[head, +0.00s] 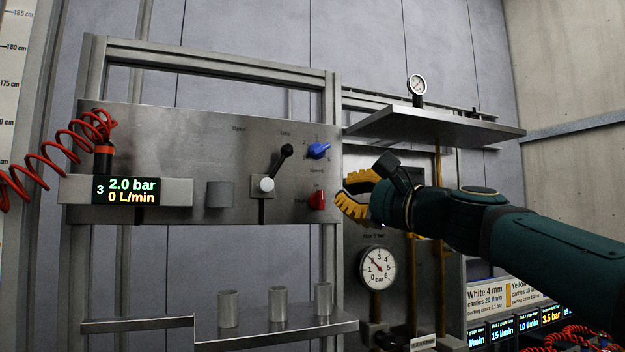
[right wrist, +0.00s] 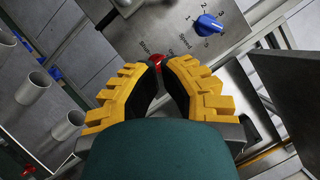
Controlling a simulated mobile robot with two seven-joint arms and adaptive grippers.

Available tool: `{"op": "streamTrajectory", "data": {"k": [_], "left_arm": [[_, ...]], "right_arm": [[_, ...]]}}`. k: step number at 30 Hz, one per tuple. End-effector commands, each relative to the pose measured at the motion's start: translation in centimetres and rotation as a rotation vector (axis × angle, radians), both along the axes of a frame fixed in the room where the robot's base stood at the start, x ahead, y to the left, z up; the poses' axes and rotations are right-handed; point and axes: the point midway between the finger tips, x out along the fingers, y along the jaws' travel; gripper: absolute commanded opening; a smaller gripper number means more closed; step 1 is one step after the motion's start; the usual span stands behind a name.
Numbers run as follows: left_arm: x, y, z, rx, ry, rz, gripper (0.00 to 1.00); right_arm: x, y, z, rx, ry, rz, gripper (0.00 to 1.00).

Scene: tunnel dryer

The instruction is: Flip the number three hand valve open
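A small red handle (head: 317,200) sits on the grey panel, below a blue knob (head: 318,150). The red handle shows partly between my fingertips in the right wrist view (right wrist: 155,60). A black lever (head: 283,158) above a white knob (head: 266,185) is left of it. I cannot tell from the labels which of these is the number three hand valve; a 3 shows on the display (head: 127,190). My right gripper (head: 343,193), with yellow fingers, is open and just right of the red handle, apparently not touching it. My left gripper is out of view.
A metal shelf (head: 435,126) juts out above my right arm. A pressure gauge (head: 377,268) is below the gripper. Several metal cups, one a grey cylinder (head: 228,308), stand on a low ledge. A coiled red hose (head: 45,160) hangs at left.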

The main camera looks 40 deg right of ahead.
Motion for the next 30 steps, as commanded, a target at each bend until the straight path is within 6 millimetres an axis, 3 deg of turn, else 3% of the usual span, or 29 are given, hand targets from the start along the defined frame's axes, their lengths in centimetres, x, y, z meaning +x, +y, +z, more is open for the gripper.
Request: {"op": "streamTrajectory", "data": {"k": [17,22,30], "left_arm": [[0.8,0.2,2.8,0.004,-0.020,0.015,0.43],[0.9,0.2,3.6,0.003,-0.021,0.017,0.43],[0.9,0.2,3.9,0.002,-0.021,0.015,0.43]], "right_arm": [[9.8,1.4,2.3,0.003,0.001,0.001,0.00],[9.3,3.7,3.6,0.000,-0.001,0.000,0.00],[9.4,4.8,4.0,0.000,0.000,-0.002,0.00]]}}
